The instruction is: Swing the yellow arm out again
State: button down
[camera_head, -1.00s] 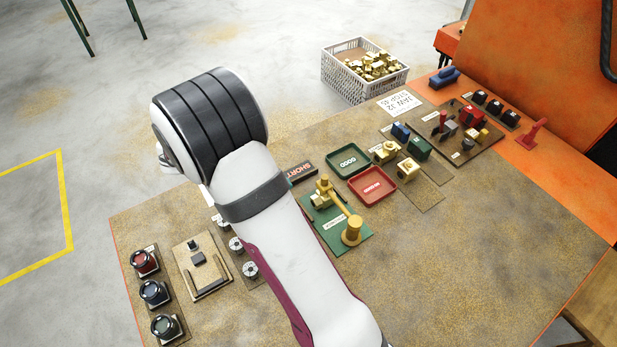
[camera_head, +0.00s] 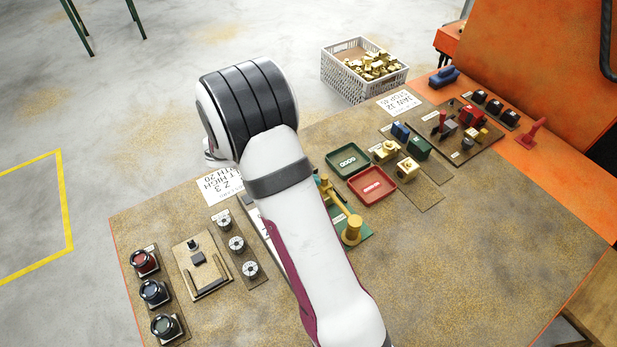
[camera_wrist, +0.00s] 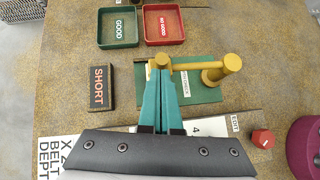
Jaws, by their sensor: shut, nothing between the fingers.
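The yellow arm (camera_wrist: 195,67) shows in the wrist view, running left from its thick upright post (camera_wrist: 215,74) to a round knob (camera_wrist: 163,60). It lies over a green plate (camera_wrist: 203,95) with a white label. In the head view the yellow arm (camera_head: 336,202) slants up-left from its post (camera_head: 351,231), and my arm hides part of the plate. My gripper (camera_wrist: 159,75) has its teal fingers shut and empty. In the wrist view the fingertips are just below the knob; I cannot tell whether they touch it.
A green GOOD tray (camera_wrist: 118,27) and a red tray (camera_wrist: 165,26) lie beyond the yellow arm. A black SHORT block (camera_wrist: 101,88) is left of the fingers. A red knob (camera_wrist: 262,138) is at lower right. Several dials and fixtures stand elsewhere on the bench.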

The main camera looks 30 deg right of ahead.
jog(key=shift+w+d+m+g, duration=0.2)
jog(key=shift+d+m+g, duration=0.4)
jog(key=shift+d+m, duration=0.25)
jog(key=s+d+m+g+y, duration=0.6)
jog(key=d+m+y, duration=0.2)
jog(key=d+m, duration=0.5)
jog(key=shift+s, duration=0.2)
jog(key=shift+d+m, duration=0.15)
jog(key=shift+m, duration=0.2)
jog(key=shift+s, duration=0.15)
jog(key=s+d+r, duration=0.2)
jog(key=s+r, duration=0.9)
jog(key=shift+d, duration=0.3)
